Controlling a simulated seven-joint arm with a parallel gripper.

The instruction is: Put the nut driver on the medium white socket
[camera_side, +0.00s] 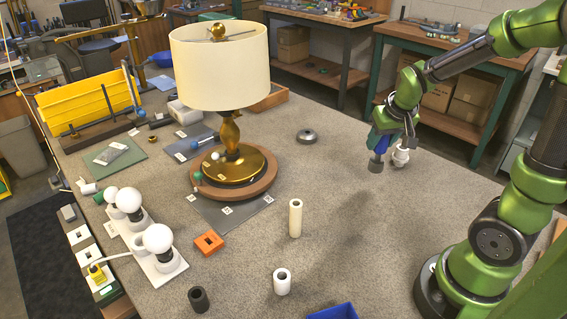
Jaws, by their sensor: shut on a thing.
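My gripper (388,146) is at the right of the view, raised above the table. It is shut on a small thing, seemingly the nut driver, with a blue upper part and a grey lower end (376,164). A white rounded piece (401,157) shows beside it; I cannot tell whether it is held too. A tall white tube (295,219) and a shorter white tube (282,282) stand upright at front centre, well apart from my gripper. Which is the medium white socket is unclear. A black tube (198,300) stands to their left.
A lamp with a cream shade (220,66) and brass base stands at back centre. White bulbs on plates (158,240) stand at the left. An orange block (208,243) and a blue bin (334,312) lie near the tubes. The table right of the tall tube is clear.

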